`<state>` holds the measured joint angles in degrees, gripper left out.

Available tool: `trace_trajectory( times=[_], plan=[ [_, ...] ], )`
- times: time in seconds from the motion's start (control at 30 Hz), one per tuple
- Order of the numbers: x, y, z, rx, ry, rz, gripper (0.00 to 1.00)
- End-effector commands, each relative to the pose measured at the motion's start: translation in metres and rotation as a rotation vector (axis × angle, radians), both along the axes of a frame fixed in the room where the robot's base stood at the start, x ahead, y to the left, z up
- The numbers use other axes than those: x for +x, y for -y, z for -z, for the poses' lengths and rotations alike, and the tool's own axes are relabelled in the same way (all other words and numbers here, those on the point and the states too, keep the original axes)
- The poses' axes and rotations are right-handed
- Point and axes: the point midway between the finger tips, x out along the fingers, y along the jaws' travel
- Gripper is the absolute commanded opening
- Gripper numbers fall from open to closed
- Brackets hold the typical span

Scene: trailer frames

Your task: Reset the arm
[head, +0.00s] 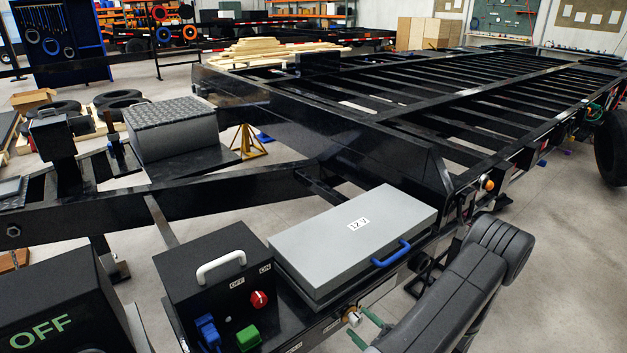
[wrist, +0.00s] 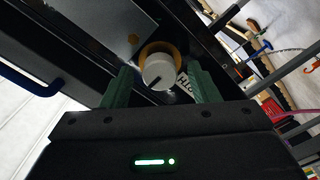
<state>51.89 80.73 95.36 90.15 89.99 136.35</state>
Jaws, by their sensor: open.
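My arm comes in at the lower right of the head view. My gripper (head: 364,328) has two green fingers, spread apart with nothing held between them. In the wrist view the fingers of my gripper (wrist: 161,76) stand on either side of a white round knob (wrist: 158,69) with a dark pointer mark and an orange-yellow ring. The knob (head: 353,319) also shows in the head view, on the front side of the trailer frame below the grey box. I cannot tell whether a finger touches it.
A grey lidded box (head: 350,238) with a blue handle (head: 391,254) stands just behind my gripper. A black switch box (head: 217,272) with a white handle, red knob and green button is to its left. The black trailer frame (head: 290,125) stretches behind.

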Motion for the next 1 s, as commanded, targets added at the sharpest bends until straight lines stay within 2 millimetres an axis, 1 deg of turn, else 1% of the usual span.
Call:
trace_trajectory(
  times=[1.0],
  plan=[
    [0.0001, 0.0003, 0.0006, -0.664, 0.518, 0.0, 0.55]
  ],
)
